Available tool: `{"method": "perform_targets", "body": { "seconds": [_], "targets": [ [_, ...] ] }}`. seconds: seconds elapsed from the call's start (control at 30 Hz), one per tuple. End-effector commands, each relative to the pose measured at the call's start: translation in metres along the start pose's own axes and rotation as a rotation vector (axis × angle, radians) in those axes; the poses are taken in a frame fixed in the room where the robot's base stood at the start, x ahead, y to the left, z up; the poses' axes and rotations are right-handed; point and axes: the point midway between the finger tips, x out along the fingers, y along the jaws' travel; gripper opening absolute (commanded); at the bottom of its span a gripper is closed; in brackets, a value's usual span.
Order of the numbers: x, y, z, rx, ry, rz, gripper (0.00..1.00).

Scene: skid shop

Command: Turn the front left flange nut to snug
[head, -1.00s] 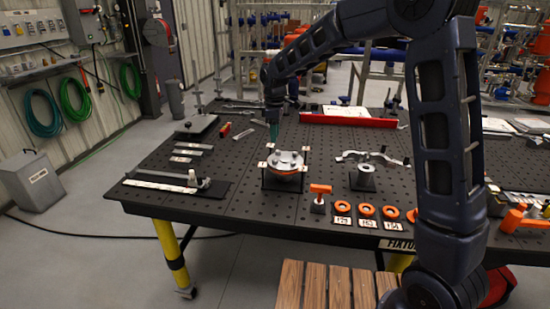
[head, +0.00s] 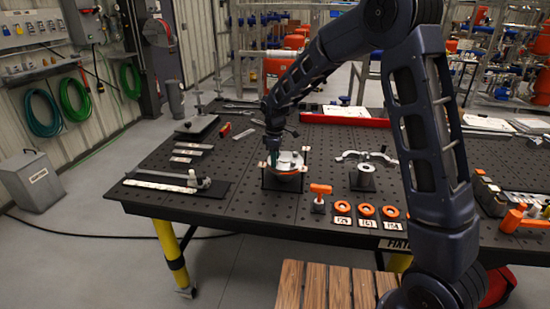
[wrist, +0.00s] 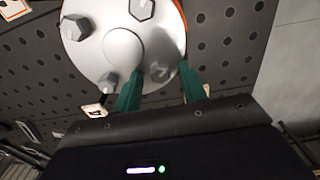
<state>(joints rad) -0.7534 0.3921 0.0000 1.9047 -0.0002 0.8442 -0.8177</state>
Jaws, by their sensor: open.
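The round pale flange (head: 290,161) sits in a black stand with small tabs at its corners, near the table's middle front. In the wrist view the white flange (wrist: 118,48) carries several grey hex nuts around its centre. My gripper (head: 273,158) reaches down over the flange's left side. In the wrist view my gripper's (wrist: 161,76) green fingers are apart, with one nut (wrist: 158,71) showing between their tips. Whether they touch it I cannot tell. Another nut (wrist: 108,82) lies just left of the left finger. Which is the front left nut is not clear.
A silver clamp-like part on a post (head: 363,171) stands farther right. A red bar (head: 345,119) lies behind.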

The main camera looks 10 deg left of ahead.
Motion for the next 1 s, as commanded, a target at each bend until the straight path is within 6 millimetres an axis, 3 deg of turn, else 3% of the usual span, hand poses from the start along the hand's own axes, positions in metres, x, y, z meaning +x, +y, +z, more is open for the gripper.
{"method": "perform_targets", "body": {
  "seconds": [0.17,0.3,0.4,0.77,1.0],
  "targets": [
    [-0.0001,0.0,0.0,0.0,0.0,0.0,0.42],
    [-0.0002,0.0,0.0,0.0,0.0,0.0,0.14],
    [-0.0002,0.0,0.0,0.0,0.0,0.0,0.0],
    [-0.0004,0.0004,0.0002,0.054,0.0,0.0,0.0],
    [-0.0006,0.0001,-0.0003,0.209,0.001,0.0,0.0]
  ]
}}
